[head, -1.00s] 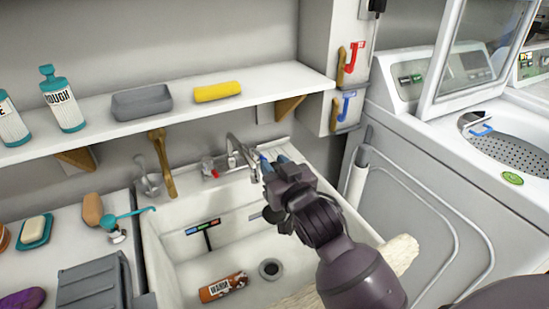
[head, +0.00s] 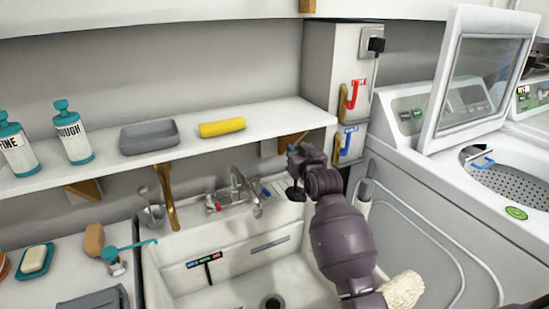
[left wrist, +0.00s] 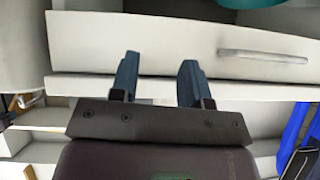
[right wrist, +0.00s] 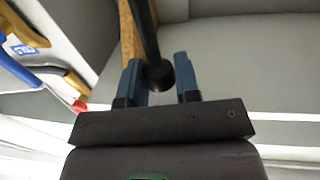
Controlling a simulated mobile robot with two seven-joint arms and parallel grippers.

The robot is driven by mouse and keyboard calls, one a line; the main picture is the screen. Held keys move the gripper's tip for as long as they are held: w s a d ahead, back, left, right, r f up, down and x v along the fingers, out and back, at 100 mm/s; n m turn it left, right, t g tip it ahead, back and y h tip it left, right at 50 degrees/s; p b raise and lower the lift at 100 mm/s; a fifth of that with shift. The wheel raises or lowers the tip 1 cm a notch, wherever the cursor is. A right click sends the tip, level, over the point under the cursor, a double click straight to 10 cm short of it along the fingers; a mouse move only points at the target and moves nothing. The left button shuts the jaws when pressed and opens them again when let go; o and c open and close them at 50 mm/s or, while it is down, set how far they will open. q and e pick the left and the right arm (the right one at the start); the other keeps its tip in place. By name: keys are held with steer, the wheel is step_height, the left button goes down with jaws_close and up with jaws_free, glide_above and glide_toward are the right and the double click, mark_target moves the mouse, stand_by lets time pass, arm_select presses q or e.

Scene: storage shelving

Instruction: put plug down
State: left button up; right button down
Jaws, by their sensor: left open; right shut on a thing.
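The black plug (right wrist: 158,75) is between the blue fingertips of my right gripper (right wrist: 160,84), which is shut on it. A dark rod rises from it in the right wrist view. In the head view the plug (head: 296,193) shows as a small dark shape under my right gripper (head: 297,165). That gripper is raised at the sink's back right, near the shelf's right end. The white sink (head: 235,268) has a dark drain (head: 272,302) at the picture's bottom edge. My left gripper (left wrist: 157,82) is open and empty, facing a white front with a grey handle.
The shelf (head: 265,118) above the sink holds a grey tray (head: 150,137), a yellow roll (head: 221,127) and two bottles. The faucet (head: 240,188) stands left of my right gripper. Hooks hang on the wall box, and a washer (head: 445,200) stands at right.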

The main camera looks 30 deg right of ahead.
steer(key=w+a+b+x, duration=0.1)
steer(key=a+b+x, duration=0.2)
steer(key=x, duration=1.1)
arm_select(q)
steer(key=shift+g, duration=0.3)
step_height(320, 180, down, 5)
steer(key=shift+s+a+r+b, duration=0.1)
steer(key=shift+s+b, duration=0.05)
steer(key=shift+b, duration=1.05)
arm_select(e)
step_height(320, 180, down, 7)
steer(key=shift+s+d, duration=0.3)
steer(key=shift+d, duration=0.15)
steer(key=shift+f, duration=0.1)
steer(key=c, duration=0.8)
jaws_free()
steer(key=shift+c, duration=0.2)
